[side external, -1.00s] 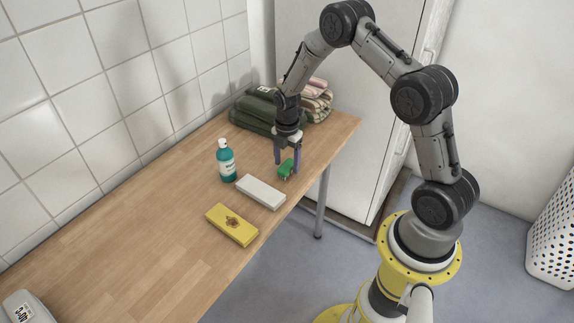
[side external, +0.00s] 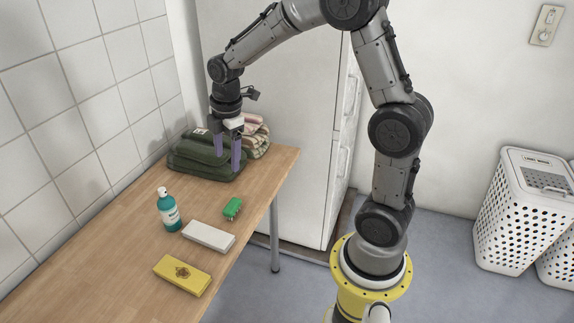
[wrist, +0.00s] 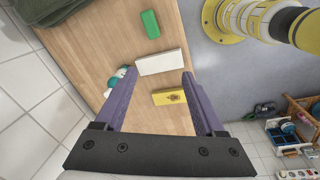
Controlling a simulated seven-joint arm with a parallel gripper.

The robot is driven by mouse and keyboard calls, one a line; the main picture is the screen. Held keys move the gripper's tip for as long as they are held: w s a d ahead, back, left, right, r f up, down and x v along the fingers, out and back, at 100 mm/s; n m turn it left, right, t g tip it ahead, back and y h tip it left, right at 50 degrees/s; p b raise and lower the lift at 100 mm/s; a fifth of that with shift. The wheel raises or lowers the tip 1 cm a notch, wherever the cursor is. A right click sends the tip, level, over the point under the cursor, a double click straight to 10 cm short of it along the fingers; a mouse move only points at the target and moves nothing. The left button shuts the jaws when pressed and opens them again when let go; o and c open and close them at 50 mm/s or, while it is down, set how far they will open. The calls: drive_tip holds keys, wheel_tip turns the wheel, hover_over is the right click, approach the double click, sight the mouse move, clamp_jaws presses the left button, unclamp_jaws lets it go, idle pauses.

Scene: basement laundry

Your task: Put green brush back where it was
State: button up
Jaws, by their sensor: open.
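The green brush (side external: 232,208) lies on the wooden table near its right edge, just behind the white block (side external: 208,236). It also shows in the wrist view (wrist: 150,24), beyond the white block. The yellow block (side external: 182,275) with a brown mark lies in front of the white one. My gripper (side external: 228,164) is open and empty. It is above the table, in front of the folded green towels in the side view, raised and apart from the brush. In the wrist view its two purple fingers (wrist: 158,88) are spread with nothing between them.
A teal bottle (side external: 168,211) stands left of the white block. Folded green towels (side external: 205,158) and a striped cloth (side external: 255,138) lie at the table's far end, by a white cabinet (side external: 300,120). The near left part of the table (side external: 90,270) is clear.

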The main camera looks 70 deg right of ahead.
drive_tip(key=s+a+r+m+t, duration=0.1)
drive_tip(key=s+a+r+m, duration=0.2)
drive_tip(key=s, duration=0.4)
drive_tip(key=s+a+r+m+t, duration=0.1)
drive_tip(key=s+a+r+m, duration=0.2)
drive_tip(key=s+m, duration=0.2)
drive_tip(key=s+a+r+m+t, duration=0.2)
drive_tip(key=s+m, duration=0.3)
drive_tip(key=s, duration=0.4)
drive_tip(key=shift+s+a+r, duration=0.3)
drive_tip(key=shift+a+r, duration=0.15)
drive_tip(key=shift+a, duration=0.05)
